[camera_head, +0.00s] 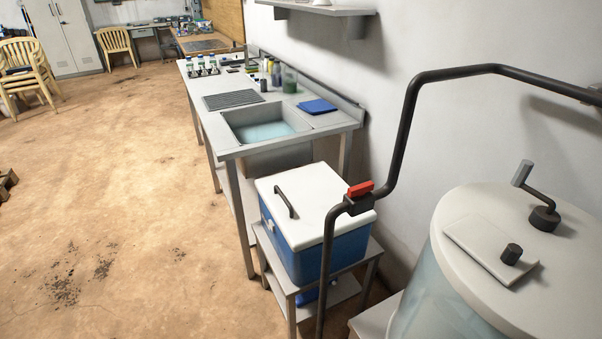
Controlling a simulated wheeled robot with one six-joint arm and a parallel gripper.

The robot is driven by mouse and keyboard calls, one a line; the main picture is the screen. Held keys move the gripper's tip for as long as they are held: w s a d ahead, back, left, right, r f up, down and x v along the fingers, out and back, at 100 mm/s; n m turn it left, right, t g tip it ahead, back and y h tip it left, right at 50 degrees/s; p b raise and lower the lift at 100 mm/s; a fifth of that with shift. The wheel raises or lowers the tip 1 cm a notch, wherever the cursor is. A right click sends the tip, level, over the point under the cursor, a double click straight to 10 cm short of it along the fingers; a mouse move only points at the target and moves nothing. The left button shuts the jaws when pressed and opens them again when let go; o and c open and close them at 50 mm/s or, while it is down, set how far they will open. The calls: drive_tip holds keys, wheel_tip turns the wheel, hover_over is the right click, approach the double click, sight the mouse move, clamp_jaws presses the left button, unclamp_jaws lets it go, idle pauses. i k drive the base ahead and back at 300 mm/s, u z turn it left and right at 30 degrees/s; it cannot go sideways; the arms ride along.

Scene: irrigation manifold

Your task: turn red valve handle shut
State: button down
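The red valve handle (361,188) sits on a dark valve body on the black pipe (404,130). The pipe rises from the floor, bends at the valve, climbs and runs to the wall at right. The handle is a short red bar, seen from above, lying roughly level across the top of the valve body. Whether it stands open or shut I cannot tell. My gripper is not in view.
A blue cooler with a white lid (308,205) stands on a low stand just behind the pipe. A large round tank (470,215) with a crank stands at right. A steel sink counter (300,145) runs along the wall. The floor at left (130,210) is open.

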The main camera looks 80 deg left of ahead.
sight(360, 189)
drive_tip(key=u, duration=2.1)
drive_tip(key=k, duration=0.6)
drive_tip(key=u, duration=0.7)
drive_tip(key=i, duration=1.1)
drive_tip(key=z, duration=0.75)
drive_tip(key=i, duration=0.3)
drive_tip(key=z, duration=0.35)
